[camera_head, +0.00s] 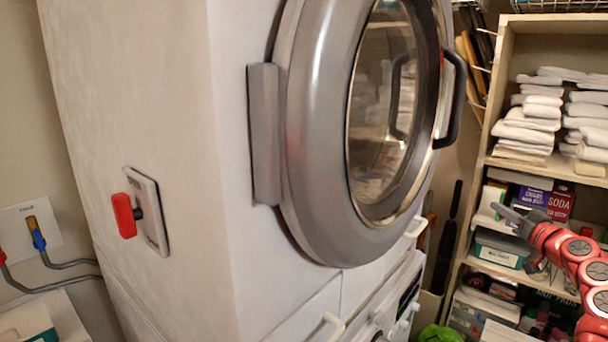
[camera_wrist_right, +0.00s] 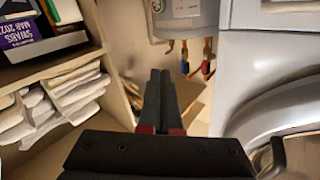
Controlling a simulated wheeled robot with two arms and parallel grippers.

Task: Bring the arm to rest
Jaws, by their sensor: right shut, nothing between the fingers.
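My right gripper (camera_head: 512,217) shows at the right of the head view, on a red and grey arm that comes in from the right edge. It is in front of the shelf unit and holds nothing. In the right wrist view its two dark fingers (camera_wrist_right: 160,100) lie together, shut and empty. They point at the gap between the shelves and the white machine. My left gripper is in neither view.
A white machine (camera_head: 180,60) with a round grey door (camera_head: 310,130) fills the middle. A shelf unit (camera_head: 495,90) at right holds folded white towels (camera_head: 527,125) and boxes (camera_head: 560,202). A red switch (camera_head: 124,215) is on the machine's side. A grey tank (camera_wrist_right: 185,15) shows in the wrist view.

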